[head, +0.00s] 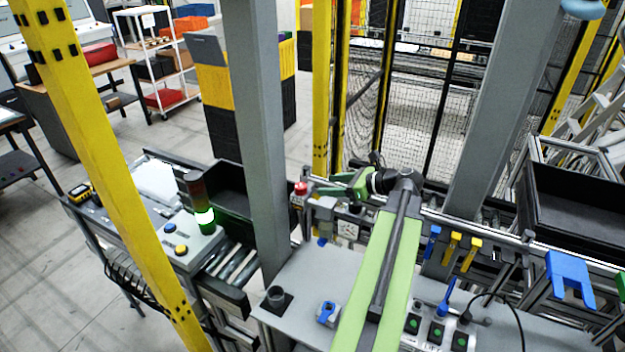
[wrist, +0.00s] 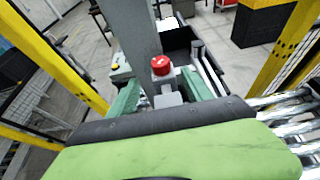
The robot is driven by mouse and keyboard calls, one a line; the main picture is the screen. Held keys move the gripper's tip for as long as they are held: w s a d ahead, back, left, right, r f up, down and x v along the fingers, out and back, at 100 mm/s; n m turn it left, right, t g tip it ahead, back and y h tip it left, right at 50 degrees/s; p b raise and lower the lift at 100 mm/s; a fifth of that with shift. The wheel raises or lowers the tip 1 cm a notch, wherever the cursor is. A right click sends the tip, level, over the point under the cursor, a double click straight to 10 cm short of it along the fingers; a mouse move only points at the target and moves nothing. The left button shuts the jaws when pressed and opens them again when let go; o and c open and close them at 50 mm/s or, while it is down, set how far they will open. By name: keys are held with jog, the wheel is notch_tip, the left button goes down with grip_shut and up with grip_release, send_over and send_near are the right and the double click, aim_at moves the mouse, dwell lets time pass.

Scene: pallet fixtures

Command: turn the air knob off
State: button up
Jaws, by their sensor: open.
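The air knob appears to be the red round knob (head: 300,188) on top of a small grey unit (head: 301,204), beside the grey post in the head view. In the wrist view the red knob (wrist: 161,65) sits upright on its grey block (wrist: 168,99), near the middle. My gripper (head: 322,190) is just right of the knob in the head view. In the wrist view my gripper (wrist: 161,78) is open, one green finger on each side of the knob, with a visible gap on both sides. I cannot tell whether the fingertips reach the knob's depth.
A thick grey post (head: 254,130) stands close to the left of the knob. A signal light (head: 202,205) stands on a control box to the left. Grey fixtures (head: 349,231) lie below my gripper. The grey table (head: 305,268) has open room in front.

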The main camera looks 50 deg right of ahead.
jog(key=p+v, duration=0.1)
jog(key=v, duration=0.4)
jog(key=shift+s+r, duration=0.1)
jog(key=shift+s, duration=0.1)
